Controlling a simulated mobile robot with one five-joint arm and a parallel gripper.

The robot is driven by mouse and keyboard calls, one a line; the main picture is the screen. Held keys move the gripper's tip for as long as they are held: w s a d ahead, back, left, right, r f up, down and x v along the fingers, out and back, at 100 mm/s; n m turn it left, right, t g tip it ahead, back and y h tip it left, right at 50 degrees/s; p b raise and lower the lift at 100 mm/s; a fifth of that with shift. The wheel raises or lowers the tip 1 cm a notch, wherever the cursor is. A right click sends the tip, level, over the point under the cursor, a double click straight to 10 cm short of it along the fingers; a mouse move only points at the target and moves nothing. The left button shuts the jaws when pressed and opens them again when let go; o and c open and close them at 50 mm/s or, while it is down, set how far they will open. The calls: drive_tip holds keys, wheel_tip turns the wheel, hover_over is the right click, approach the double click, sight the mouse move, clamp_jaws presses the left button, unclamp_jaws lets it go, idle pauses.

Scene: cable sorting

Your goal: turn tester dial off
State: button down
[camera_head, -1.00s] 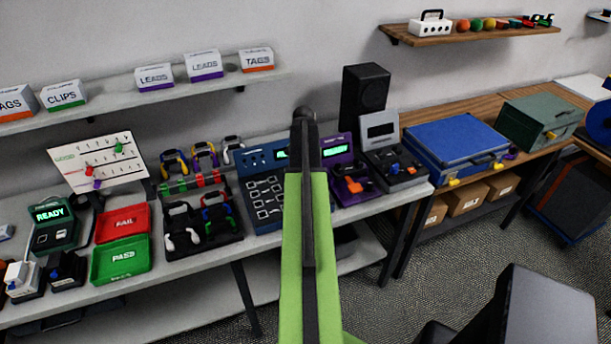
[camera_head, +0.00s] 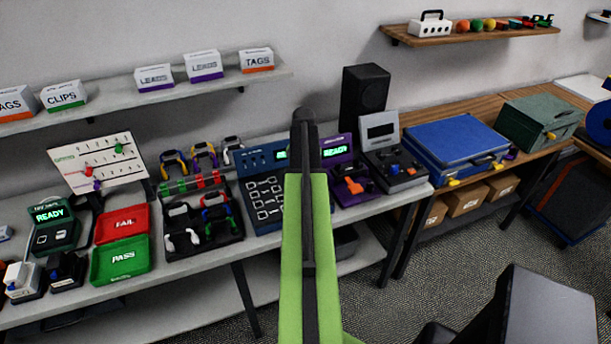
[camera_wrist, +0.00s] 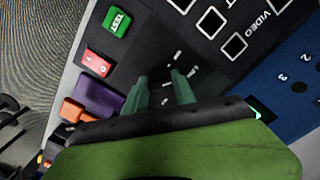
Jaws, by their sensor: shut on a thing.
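The tester (camera_head: 262,190) is a blue box with a dark front panel of white square outlines, partly hidden behind my green arm in the head view. In the wrist view its dark panel (camera_wrist: 205,60) carries white tick marks, a green TEST button (camera_wrist: 117,22) and a red button (camera_wrist: 97,63). My gripper (camera_wrist: 162,88) has its two green fingers down at the panel beside the ticks, shut on the dial. The dial is dark and barely stands out between the fingers. The head view hides the gripper behind the arm.
A purple unit (camera_head: 340,150) with a lit READY screen stands right of the tester. A blue case (camera_head: 455,142) sits on the wooden bench at right.

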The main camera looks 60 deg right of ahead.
drive_tip(key=n, duration=0.3)
drive_tip(key=shift+s+n, duration=0.15)
drive_tip(key=shift+n, duration=2.55)
drive_tip(key=c, duration=1)
unclamp_jaws()
